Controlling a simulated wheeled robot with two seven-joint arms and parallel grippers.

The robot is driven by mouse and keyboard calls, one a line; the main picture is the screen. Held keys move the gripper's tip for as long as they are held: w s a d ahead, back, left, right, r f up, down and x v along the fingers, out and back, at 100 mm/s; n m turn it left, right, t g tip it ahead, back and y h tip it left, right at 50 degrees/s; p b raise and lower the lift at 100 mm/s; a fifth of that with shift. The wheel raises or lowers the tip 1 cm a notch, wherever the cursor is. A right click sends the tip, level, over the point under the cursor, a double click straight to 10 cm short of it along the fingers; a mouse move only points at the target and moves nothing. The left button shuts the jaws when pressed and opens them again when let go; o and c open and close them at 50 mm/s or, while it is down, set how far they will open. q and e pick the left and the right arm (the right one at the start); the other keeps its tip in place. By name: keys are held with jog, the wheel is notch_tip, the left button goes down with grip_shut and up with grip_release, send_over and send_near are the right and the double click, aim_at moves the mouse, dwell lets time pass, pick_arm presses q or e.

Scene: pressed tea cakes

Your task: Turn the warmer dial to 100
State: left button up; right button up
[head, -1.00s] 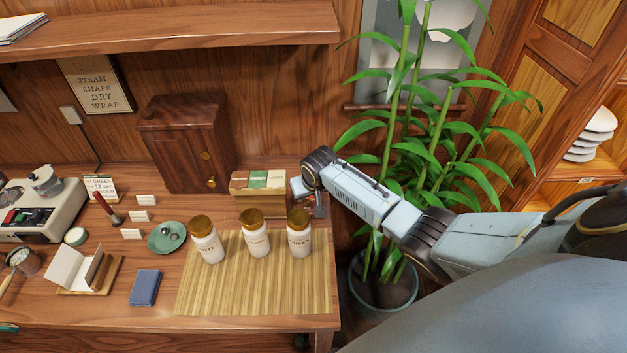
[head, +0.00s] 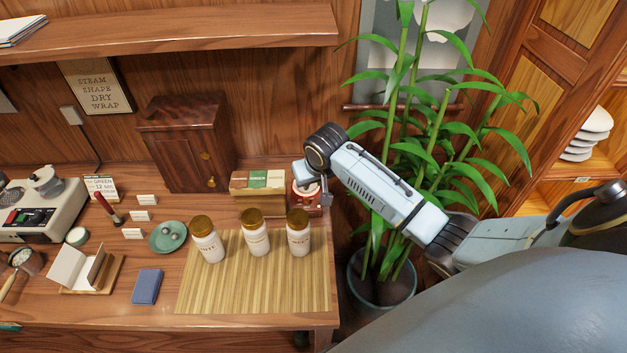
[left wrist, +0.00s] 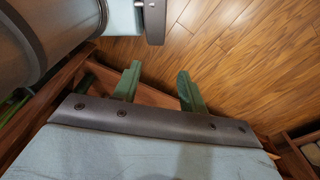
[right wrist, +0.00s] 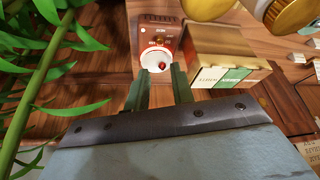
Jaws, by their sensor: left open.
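The warmer (head: 303,194), a small red-brown unit, stands at the table's back right corner, partly hidden behind my right gripper (head: 320,190). In the right wrist view the warmer (right wrist: 146,33) shows a white round part (right wrist: 151,60) with a small red piece inside, just beyond the fingertips. Its dial markings are too small to read. My right gripper (right wrist: 158,84) is open, its green fingers apart with nothing between them. My left gripper (left wrist: 159,82) is open and empty above the wooden floor, away from the table; it is outside the head view.
A tea box (head: 258,182) stands just left of the warmer. Three gold-lidded jars (head: 256,240) stand on the bamboo mat (head: 255,290) in front. A tall plant (head: 440,150) is right of the table, close to my right arm. A wooden cabinet (head: 188,150) stands behind left.

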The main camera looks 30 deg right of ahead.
pick_arm(q)
jog(key=shift+a, duration=0.1)
pick_arm(e)
jog(key=n+t+y+b, duration=0.6)
jog(key=n+y+b, duration=0.45)
jog(key=b, duration=2.25)
send_near(308, 200)
jog(key=x, duration=0.7)
jog(key=shift+w+a+b, duration=0.2)
jog(key=shift+w+b, duration=0.15)
pick_arm(q)
jog(key=w+a+f, duration=0.1)
jog(key=w+f, duration=0.3)
jog(key=f, duration=0.4)
jog(key=w+a+f, duration=0.2)
jog(key=w+f, duration=0.2)
jog(key=f, duration=0.4)
jog(key=w+a+f+t+y, duration=0.1)
jog(key=w+f, duration=0.3)
jog(key=f, duration=0.4)
jog(key=shift+w+a+f, duration=0.35)
jog(key=shift+w+f, duration=0.05)
pick_arm(e)
jog(key=shift+h, duration=0.25)
grip_shut()
